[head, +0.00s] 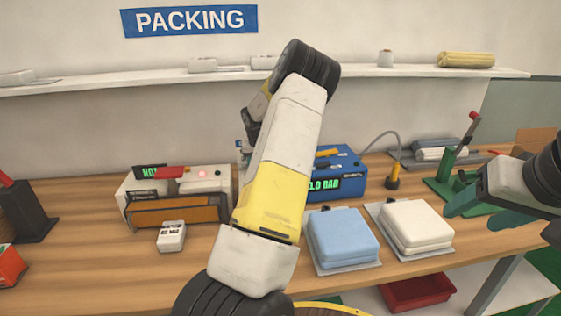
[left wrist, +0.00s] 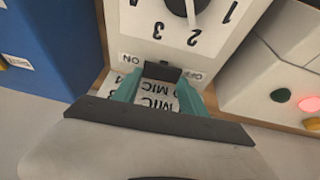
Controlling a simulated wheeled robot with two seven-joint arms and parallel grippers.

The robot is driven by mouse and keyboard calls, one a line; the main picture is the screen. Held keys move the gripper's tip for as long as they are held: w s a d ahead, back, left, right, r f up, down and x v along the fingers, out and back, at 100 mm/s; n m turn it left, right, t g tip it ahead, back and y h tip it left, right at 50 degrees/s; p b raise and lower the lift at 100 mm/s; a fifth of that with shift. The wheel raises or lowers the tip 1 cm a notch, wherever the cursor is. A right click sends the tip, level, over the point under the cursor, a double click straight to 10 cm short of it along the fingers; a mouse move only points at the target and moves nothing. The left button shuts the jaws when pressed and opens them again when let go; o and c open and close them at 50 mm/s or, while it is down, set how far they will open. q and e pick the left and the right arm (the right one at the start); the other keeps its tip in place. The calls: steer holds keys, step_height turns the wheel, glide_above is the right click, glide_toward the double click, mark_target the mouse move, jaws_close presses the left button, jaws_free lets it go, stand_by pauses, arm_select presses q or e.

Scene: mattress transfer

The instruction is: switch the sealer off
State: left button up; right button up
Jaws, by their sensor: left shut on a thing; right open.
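A white box with a dial numbered around a black knob (left wrist: 185,6) fills the top of the left wrist view, upside down. Below the dial is a black switch (left wrist: 162,72) between the labels ON and OFF. My left gripper (left wrist: 160,92) has its teal fingers on either side of the switch and is shut on it. Which way the switch is thrown I cannot tell. In the head view my left arm hides most of this box and the fingertips. My right gripper (head: 468,208) is open and empty at the right, above the bench.
A white machine (head: 207,182) with a green display and a red lamp stands left of my left arm. A blue machine (head: 345,170) stands right of it. Blue (head: 342,238) and white (head: 416,224) folded pads lie in front. A green-based press (head: 450,178) is at right.

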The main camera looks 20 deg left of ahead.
arm_select(q)
steer(key=shift+s+a+f+h, duration=0.1)
steer(key=shift+s+a+h, duration=0.05)
steer(key=shift+h, duration=0.25)
steer(key=o, duration=1.4)
steer(key=v, duration=0.8)
